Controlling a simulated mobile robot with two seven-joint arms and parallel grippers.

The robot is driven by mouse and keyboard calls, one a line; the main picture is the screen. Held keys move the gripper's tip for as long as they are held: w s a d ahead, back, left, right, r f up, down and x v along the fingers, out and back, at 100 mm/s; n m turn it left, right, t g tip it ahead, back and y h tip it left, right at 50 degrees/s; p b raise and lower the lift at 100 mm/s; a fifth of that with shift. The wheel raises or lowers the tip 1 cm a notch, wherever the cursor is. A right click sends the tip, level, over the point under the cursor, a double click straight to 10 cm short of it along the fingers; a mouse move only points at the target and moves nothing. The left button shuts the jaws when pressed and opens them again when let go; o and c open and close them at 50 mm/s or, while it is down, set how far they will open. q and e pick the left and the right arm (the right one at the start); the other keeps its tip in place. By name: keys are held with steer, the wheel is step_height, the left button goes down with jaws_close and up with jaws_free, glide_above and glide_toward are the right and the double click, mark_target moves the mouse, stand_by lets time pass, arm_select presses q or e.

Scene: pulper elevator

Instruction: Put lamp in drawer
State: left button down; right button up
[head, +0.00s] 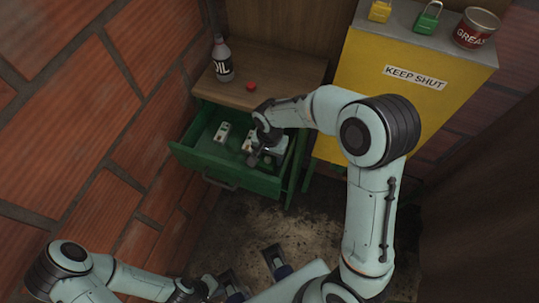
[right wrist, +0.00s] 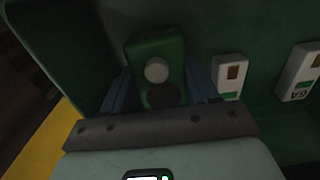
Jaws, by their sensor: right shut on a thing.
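The green drawer (head: 197,161) is pulled open below the wooden top. My right gripper (head: 262,158) reaches down into it from the right. In the right wrist view my right gripper (right wrist: 161,90) is shut on a dark green lamp (right wrist: 143,50) with one pale and one dark round spot on its face. The lamp is inside the drawer's outline; I cannot tell whether it touches the floor. In the head view the arm and gripper mostly hide it. My left gripper (head: 254,273) is open and empty at the bottom, low in front of the drawer.
White boxes with labels (head: 222,133) lie in the drawer; two show in the right wrist view (right wrist: 229,75). An oil bottle (head: 222,60) and red cap (head: 251,86) stand on the top. A yellow cabinet (head: 395,105) bears padlocks (head: 428,18) and a grease can (head: 475,28). Brick walls stand close at left.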

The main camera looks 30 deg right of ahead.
mark_target(270, 157)
steer(key=shift+f, duration=0.15)
steer(key=o, duration=0.9)
steer(key=shift+r, duration=0.25)
step_height(270, 157, up, 12)
steer(key=p, duration=0.1)
steer(key=shift+f, duration=0.15)
